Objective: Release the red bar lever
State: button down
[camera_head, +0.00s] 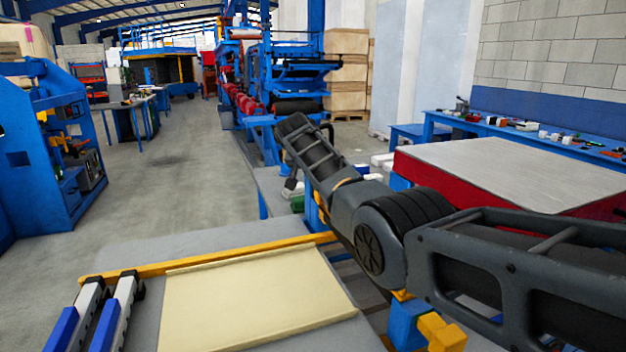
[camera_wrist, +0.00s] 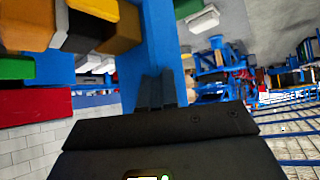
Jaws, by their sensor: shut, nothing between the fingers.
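My gripper (camera_wrist: 156,88) shows in the wrist view as two dark fingers close together, shut with nothing between them. A blue post or beam (camera_wrist: 160,40) lies just beyond the fingertips; I cannot tell whether they touch it. A red block-like shape (camera_wrist: 35,108) is at the left of the wrist view, apart from the fingers. I cannot tell whether it is the red bar lever. No lever can be made out clearly in either view. In the head view my arm reaches in from the right and hides part of the machine behind it.
Orange and yellow blocks (camera_wrist: 105,30) and a green block (camera_wrist: 17,67) lie left of the fingers. A cream panel (camera_head: 255,295) lies on the grey table in front. A red-sided table (camera_head: 520,165) stands right. Open floor (camera_head: 170,180) is at left.

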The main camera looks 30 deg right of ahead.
jog(key=shift+s+d, duration=0.1)
jog(key=shift+s+d+p, duration=0.25)
jog(key=shift+d+p, duration=0.2)
jog(key=shift+d, duration=0.25)
